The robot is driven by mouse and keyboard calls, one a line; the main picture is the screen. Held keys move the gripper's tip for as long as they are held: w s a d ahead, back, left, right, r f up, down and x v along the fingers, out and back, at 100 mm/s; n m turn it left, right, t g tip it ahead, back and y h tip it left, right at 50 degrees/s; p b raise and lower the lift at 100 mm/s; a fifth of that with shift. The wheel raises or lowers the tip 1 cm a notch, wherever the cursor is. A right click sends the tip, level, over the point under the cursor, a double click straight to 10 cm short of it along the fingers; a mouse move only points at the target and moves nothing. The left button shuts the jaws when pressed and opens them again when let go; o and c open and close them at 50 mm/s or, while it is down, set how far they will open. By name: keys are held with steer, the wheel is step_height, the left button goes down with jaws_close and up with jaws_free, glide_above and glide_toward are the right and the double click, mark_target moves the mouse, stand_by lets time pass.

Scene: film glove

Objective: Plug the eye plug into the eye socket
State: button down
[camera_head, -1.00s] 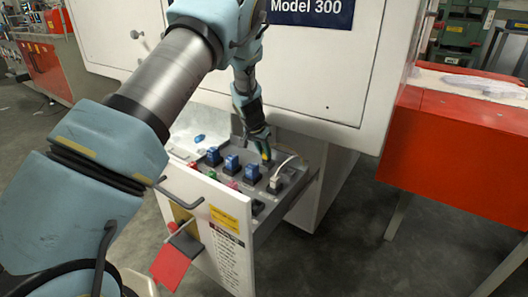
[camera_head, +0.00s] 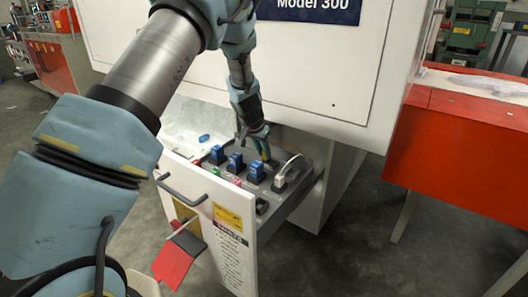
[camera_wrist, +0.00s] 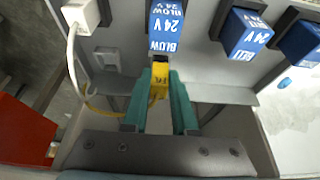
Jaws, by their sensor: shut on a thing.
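A yellow plug (camera_wrist: 160,76), its lettering partly readable, is held between the green fingers of my gripper (camera_wrist: 160,105). Its pale front end points toward the panel, close below a blue "24 V BLOW" plug (camera_wrist: 166,22); I cannot tell whether it touches anything. A yellow cable (camera_wrist: 97,108) loops from it to the left. A small grey socket-like fitting (camera_wrist: 107,57) sits left of the plug tip, below a white plug; whether it is the eye socket is unclear. In the head view my gripper (camera_head: 262,149) reaches down just behind the third blue plug (camera_head: 256,171).
Two more blue plugs (camera_wrist: 243,34) stand to the right in the wrist view. The white plug (camera_wrist: 82,15) has a white cable. The open drawer's white front (camera_head: 211,218) and handle stand before the panel; the cabinet (camera_head: 300,70) rises behind. A red table (camera_head: 455,155) is at right.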

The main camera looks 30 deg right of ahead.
steer(key=shift+r, duration=0.15)
step_height(320, 180, up, 4)
steer(key=p, duration=0.2)
steer(key=shift+p, duration=0.35)
steer(key=shift+f, duration=0.2)
steer(key=s+a+b, duration=0.4)
steer(key=s+a, duration=0.1)
steer(key=s, duration=0.3)
steer(key=s+a+b, duration=0.5)
steer(key=s, duration=0.3)
steer(key=shift+s+a, duration=0.2)
stand_by(0.6)
steer(key=shift+f+b, duration=0.1)
steer(key=shift+b, duration=0.25)
steer(key=shift+f+b, duration=2.35)
steer(key=shift+f, duration=0.05)
